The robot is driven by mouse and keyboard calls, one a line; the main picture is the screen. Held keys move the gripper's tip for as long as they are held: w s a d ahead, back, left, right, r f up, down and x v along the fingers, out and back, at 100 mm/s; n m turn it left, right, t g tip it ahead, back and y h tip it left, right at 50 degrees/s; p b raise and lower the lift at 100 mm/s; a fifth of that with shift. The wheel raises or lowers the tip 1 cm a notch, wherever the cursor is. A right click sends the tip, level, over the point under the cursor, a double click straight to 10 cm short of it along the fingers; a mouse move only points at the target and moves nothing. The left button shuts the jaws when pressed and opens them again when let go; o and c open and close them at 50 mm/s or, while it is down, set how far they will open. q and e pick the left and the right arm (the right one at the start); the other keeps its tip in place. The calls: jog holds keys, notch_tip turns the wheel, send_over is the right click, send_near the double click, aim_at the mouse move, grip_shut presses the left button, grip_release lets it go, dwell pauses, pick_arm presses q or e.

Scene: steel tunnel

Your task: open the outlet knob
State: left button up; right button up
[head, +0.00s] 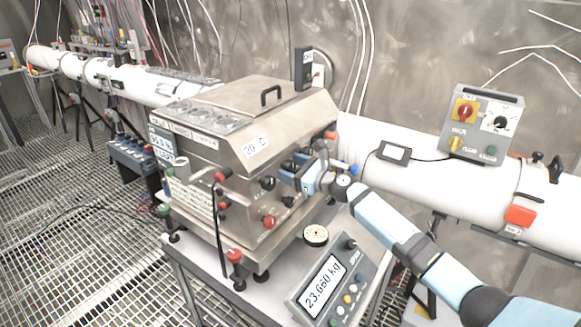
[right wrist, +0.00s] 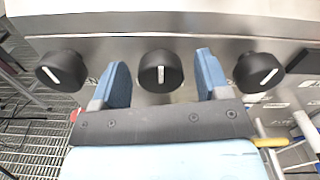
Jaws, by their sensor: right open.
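A steel machine (head: 245,150) stands on a bench, with a row of black knobs on its side panel. In the right wrist view three knobs with white pointer lines show: a left knob (right wrist: 62,70), a middle knob (right wrist: 160,72) and a right knob (right wrist: 259,71). The left and right pointers are slanted; the middle one is upright. My right gripper (right wrist: 163,64) is open, with one blue finger on each side of the middle knob, apart from it. In the head view my right gripper (head: 292,171) is at the panel. I cannot tell which knob is the outlet. My left gripper is out of view.
A scale display (head: 325,283) and a small round dial (head: 316,235) sit on the bench in front. A white pipe (head: 430,190) with a grey control box (head: 481,124) runs behind.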

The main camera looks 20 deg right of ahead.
jog(key=shift+w+a, duration=0.2)
jog(key=shift+w, duration=0.1)
jog(key=shift+c, duration=0.9)
jog(key=c, duration=0.7)
jog(key=shift+c, duration=0.2)
jog(key=shift+f, duration=0.1)
